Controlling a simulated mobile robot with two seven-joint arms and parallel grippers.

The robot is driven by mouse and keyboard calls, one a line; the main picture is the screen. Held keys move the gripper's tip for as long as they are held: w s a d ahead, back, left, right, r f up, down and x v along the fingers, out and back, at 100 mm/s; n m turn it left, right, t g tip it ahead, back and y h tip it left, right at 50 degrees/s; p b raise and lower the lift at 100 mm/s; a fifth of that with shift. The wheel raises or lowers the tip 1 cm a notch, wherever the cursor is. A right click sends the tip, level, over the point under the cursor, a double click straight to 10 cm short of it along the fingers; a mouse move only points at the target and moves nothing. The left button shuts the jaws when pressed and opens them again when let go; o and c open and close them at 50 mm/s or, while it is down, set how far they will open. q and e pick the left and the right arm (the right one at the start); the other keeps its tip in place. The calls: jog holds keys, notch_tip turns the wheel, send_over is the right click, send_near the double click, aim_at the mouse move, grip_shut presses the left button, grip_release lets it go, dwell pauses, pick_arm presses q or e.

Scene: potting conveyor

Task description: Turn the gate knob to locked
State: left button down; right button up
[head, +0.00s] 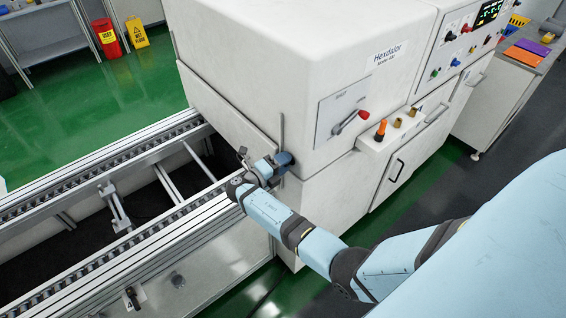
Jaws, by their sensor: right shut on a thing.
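My right arm reaches in from the lower right, and its gripper (265,167) is at the near lower corner of the white machine, beside the conveyor's end. The gripper is shut on the gate knob, a dark blue round part (285,159) beside a thin upright rod. The fingers and wrist hide part of the knob, so I cannot read its setting or any marking. My left gripper is not in view.
The white machine (300,50) fills the middle. A red-tipped lever (362,115) sits on its side plate, with an orange knob (381,128) on a ledge. The conveyor rail (110,265) runs left. A red bin (106,38) stands behind.

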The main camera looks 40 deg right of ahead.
jog(key=shift+d+n, duration=0.1)
jog(key=shift+n, duration=0.5)
jog(key=o, duration=0.9)
jog(key=a, duration=0.4)
jog(key=a+b, duration=0.1)
jog(key=a, duration=0.4)
jog(key=s+a+b, duration=0.1)
jog(key=a, duration=0.3)
jog(key=shift+a, duration=0.4)
